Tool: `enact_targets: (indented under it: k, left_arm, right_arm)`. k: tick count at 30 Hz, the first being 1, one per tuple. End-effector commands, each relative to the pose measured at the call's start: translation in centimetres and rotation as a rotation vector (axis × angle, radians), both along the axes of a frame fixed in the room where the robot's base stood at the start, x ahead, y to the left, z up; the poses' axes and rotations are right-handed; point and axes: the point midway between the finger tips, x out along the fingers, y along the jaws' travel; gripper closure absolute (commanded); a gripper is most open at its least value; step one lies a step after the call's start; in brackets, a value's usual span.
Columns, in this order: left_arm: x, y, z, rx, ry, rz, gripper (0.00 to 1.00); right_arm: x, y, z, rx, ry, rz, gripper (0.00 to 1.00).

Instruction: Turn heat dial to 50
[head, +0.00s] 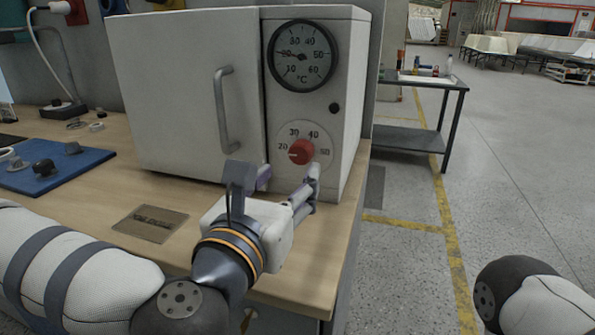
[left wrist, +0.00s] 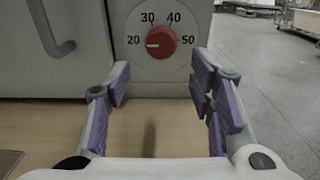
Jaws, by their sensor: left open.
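The red heat dial (head: 301,151) is on the front panel of a white oven, below a round gauge. Its scale plate shows 20, 30, 40 and 50. In the left wrist view the dial (left wrist: 161,42) has its white mark turned to the left, toward 20. My left gripper (head: 289,178) is open and empty, just in front of and below the dial, apart from it. In the left wrist view its purple-padded fingers (left wrist: 160,85) are spread, with the dial above and beyond the gap. My right gripper is out of view.
The white oven (head: 185,90) stands on a wooden bench (head: 100,205), its door shut with a grey handle (head: 236,110). The temperature gauge (head: 301,55) is above the dial. A blue mat (head: 60,172) with dark knobs lies left. Open floor is to the right.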

Motion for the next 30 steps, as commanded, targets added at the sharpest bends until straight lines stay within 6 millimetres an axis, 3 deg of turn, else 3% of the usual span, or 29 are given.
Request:
enact_targets:
  k: [1, 6, 16, 17, 23, 30]
  left_arm:
    - [1.0, -0.3, 1.0, -0.002, -0.016, 0.002, 0.51]
    - [3.5, -1.2, 1.2, 0.0, -0.017, 0.0, 0.51]
    - [4.3, -1.5, 1.1, 0.0, -0.016, -0.002, 0.51]
    - [4.3, -1.5, 1.1, -0.001, -0.016, -0.002, 0.53]
    - [4.3, -1.5, 1.1, -0.001, -0.016, -0.002, 0.98]
    - [4.3, -1.5, 1.1, 0.01, -0.019, -0.002, 0.99]
  right_arm:
    - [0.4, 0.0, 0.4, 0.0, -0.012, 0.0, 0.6]
    - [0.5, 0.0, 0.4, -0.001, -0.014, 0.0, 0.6]
    - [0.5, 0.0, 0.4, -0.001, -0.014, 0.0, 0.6]
    - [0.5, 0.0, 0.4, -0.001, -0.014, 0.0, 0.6]
    - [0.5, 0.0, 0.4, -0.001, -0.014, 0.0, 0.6]
    - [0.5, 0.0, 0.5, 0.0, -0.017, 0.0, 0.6]
